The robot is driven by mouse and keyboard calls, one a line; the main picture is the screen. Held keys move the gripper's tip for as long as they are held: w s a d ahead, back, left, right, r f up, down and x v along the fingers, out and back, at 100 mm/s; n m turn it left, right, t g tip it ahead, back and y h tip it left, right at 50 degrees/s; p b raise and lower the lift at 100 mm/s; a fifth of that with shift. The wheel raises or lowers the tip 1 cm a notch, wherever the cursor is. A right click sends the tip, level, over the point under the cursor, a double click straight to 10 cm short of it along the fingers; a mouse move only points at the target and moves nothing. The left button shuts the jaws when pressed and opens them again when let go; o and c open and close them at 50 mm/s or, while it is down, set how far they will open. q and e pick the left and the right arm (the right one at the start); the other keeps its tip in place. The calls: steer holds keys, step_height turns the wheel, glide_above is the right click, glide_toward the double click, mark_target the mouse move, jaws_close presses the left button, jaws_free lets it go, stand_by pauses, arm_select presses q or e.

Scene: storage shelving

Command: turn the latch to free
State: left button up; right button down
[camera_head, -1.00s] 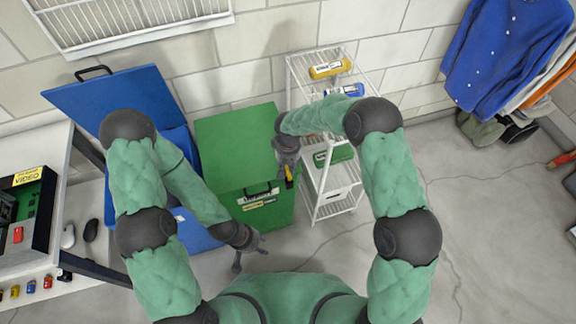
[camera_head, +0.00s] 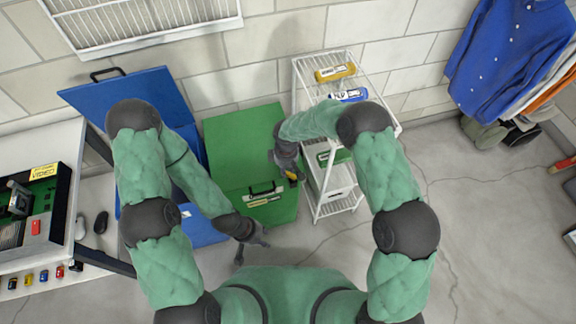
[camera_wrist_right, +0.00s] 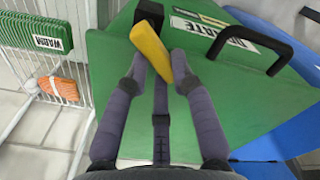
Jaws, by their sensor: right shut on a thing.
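A green box (camera_head: 228,135) with a black handle (camera_head: 263,190) and a white label stands in the middle of the head view. Its yellow latch lever (camera_wrist_right: 152,50) sits by a black mount on the green lid (camera_wrist_right: 120,100) in the right wrist view, tilted. My right gripper (camera_head: 289,172) is at the latch; in the right wrist view its two fingers (camera_wrist_right: 159,64) are on either side of the lever, shut on it. My left gripper (camera_head: 251,247) is open and empty, low in front of the green box.
An open blue box (camera_head: 130,95) stands left of the green one. A white wire shelf (camera_head: 335,205) with bottles stands close on the right. A table with a device (camera_head: 45,215) is at far left. Clear floor (camera_head: 490,220) lies at right.

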steer(key=n+p, duration=0.1)
steer(key=n, duration=0.1)
steer(key=s+n, duration=0.1)
steer(key=n, duration=0.1)
steer(key=shift+s+a+n+p, duration=0.1)
steer(key=shift+a+n+p, duration=0.1)
steer(key=shift+n+p, duration=0.15)
steer(key=shift+s+n+p, duration=0.25)
steer(key=shift+n+p, duration=0.15)
steer(key=shift+n, duration=0.55)
steer(key=shift+s+n+p, duration=0.25)
steer(key=shift+n+p, duration=0.1)
steer(key=shift+n, duration=0.55)
steer(key=c, duration=1)
jaws_free()
steer(key=shift+c, duration=0.2)
step_height(320, 180, up, 12)
